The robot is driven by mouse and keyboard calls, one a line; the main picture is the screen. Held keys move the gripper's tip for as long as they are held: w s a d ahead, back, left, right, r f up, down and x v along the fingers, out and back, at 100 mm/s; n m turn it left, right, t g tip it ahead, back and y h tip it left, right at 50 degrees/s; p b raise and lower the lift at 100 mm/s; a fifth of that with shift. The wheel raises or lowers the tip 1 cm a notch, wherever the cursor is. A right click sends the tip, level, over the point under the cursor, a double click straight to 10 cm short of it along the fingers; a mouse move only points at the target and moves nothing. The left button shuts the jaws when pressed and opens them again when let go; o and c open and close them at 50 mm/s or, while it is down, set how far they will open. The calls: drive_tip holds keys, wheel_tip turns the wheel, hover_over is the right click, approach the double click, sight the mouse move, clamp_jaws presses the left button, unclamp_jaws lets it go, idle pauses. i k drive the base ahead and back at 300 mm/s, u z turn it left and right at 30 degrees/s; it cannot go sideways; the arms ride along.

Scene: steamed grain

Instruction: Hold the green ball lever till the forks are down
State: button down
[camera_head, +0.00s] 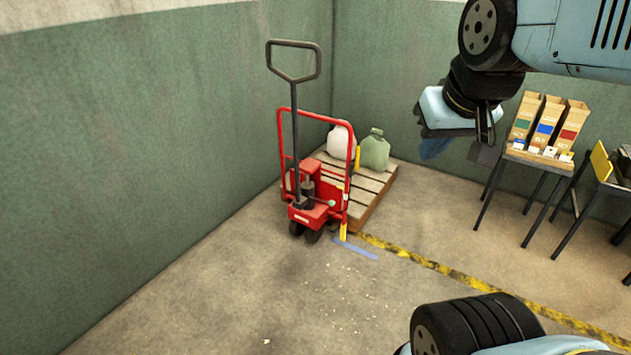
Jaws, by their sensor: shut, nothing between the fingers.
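A red hand pallet truck (312,212) stands against the pallet by the left wall, its dark loop handle (293,62) upright. A small pale knob (332,203) shows at the right of its pump; it is too small to tell whether this is the green ball lever. The forks are hidden by the truck's frame and the wooden pallet (368,212), so their height cannot be told. My gripper (485,151) is at the upper right, shut and empty, seen small and partly hidden by my arm. In the picture it is well right of the truck.
A small table (540,162) with upright boxes (549,122) stands at the right. Yellow-black floor tape (440,267) runs diagonally. The floor before the truck is open, with scattered pale bits.

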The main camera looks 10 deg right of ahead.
sight(330, 203)
drive_tip(key=u, duration=0.45)
drive_tip(key=i, duration=1.95)
drive_tip(key=z, duration=0.65)
drive_tip(key=k, duration=0.8)
drive_tip(key=z, duration=0.2)
drive_tip(key=i, duration=0.85)
drive_tip(key=u, duration=0.1)
